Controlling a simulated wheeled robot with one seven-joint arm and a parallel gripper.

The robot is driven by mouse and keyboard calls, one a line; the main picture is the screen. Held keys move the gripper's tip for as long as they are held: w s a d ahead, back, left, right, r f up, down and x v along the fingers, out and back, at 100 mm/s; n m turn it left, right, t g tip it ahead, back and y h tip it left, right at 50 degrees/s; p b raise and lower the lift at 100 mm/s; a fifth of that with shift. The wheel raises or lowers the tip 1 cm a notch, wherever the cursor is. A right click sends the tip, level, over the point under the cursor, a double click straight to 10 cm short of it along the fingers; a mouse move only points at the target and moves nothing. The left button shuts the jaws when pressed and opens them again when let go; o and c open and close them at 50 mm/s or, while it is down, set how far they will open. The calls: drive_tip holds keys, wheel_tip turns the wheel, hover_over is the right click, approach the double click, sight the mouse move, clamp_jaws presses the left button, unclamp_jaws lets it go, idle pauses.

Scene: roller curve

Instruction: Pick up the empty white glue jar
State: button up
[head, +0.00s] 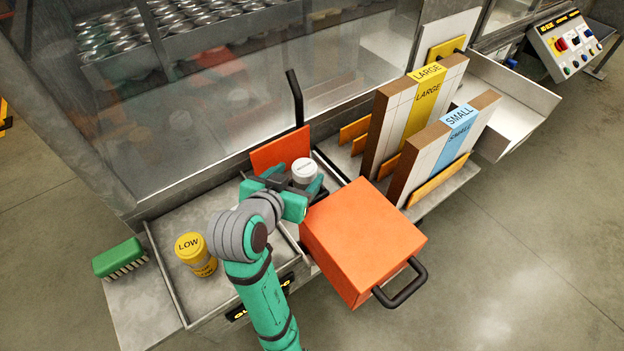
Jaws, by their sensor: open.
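A white-lidded jar (304,169) stands in the middle of the head view, at the right end of the metal tray area; the small print on its lid is too small to read. My gripper (290,186) is open at the jar, with teal fingers reaching toward its left and near sides. The gripper and wrist hide much of the jar's lower body, so I cannot tell whether the fingers touch it. Whether the jar is empty does not show. A yellow jar marked LOW (192,252) stands upright in the tray to the left.
A large orange box with a black handle (362,240) is close on the right. An orange panel (280,150) and black rod (295,98) rise behind. A green brush (119,258) lies far left. LARGE (428,80) and SMALL (455,130) stacks stand right. The tray's middle (200,215) is bare.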

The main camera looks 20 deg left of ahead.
sight(301, 172)
drive_tip(key=x, duration=0.3)
drive_tip(key=shift+w+f, duration=0.15)
drive_tip(key=shift+w, duration=0.1)
drive_tip(key=shift+r+x, duration=0.15)
drive_tip(key=shift+x, duration=1.15)
drive_tip(key=shift+r+x, duration=0.1)
drive_tip(key=shift+x, duration=1.15)
drive_tip(key=shift+w, duration=0.15)
drive_tip(key=c, duration=1.2)
